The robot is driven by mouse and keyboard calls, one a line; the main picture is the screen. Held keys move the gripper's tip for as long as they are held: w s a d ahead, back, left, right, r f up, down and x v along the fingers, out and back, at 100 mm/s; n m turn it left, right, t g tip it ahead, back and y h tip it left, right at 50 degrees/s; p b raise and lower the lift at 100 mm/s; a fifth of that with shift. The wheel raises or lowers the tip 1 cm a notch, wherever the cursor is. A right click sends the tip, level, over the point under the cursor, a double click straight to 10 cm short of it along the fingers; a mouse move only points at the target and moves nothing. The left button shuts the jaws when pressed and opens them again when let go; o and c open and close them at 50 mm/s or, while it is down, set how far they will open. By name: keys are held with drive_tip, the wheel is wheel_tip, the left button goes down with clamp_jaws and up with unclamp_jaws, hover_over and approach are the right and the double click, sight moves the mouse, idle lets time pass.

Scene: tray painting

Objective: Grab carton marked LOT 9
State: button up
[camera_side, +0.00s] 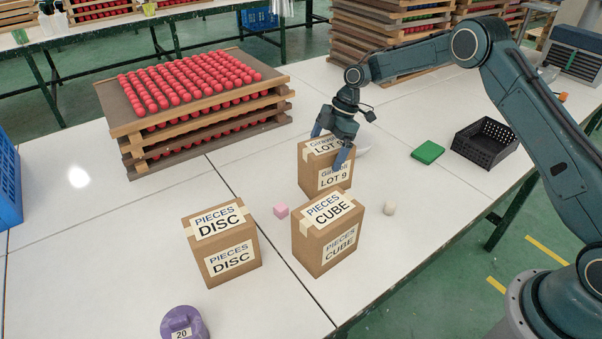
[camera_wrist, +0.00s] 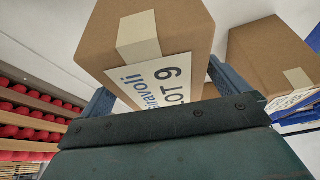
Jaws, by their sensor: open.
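The carton marked LOT 9 (camera_side: 326,165) is a brown box standing upright on the white table, with white labels on its top and front. It also shows large in the wrist view (camera_wrist: 150,30), its label reading "LOT 9". My gripper (camera_side: 333,148) is at the carton's top, with one finger on its left and the other over its right front side. The fingers are open and reach down on both sides of the carton. In the wrist view the fingers (camera_wrist: 160,92) show at the left and right of the box. I cannot tell whether they touch it.
Cartons marked DISC (camera_side: 222,245) and CUBE (camera_side: 327,235) stand in front. Stacked trays of red balls (camera_side: 195,90) stand at left; a green block (camera_side: 428,152), black crate (camera_side: 484,143) and purple weight (camera_side: 184,323) are farther out.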

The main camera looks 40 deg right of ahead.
drive_tip(key=shift+a+f, duration=0.3)
drive_tip(key=shift+f, duration=0.35)
drive_tip(key=shift+f, duration=0.25)
idle(0.6)
drive_tip(key=c, duration=1.3)
drive_tip(key=shift+r, duration=0.1)
drive_tip(key=shift+r, duration=0.1)
drive_tip(key=shift+r, duration=5.15)
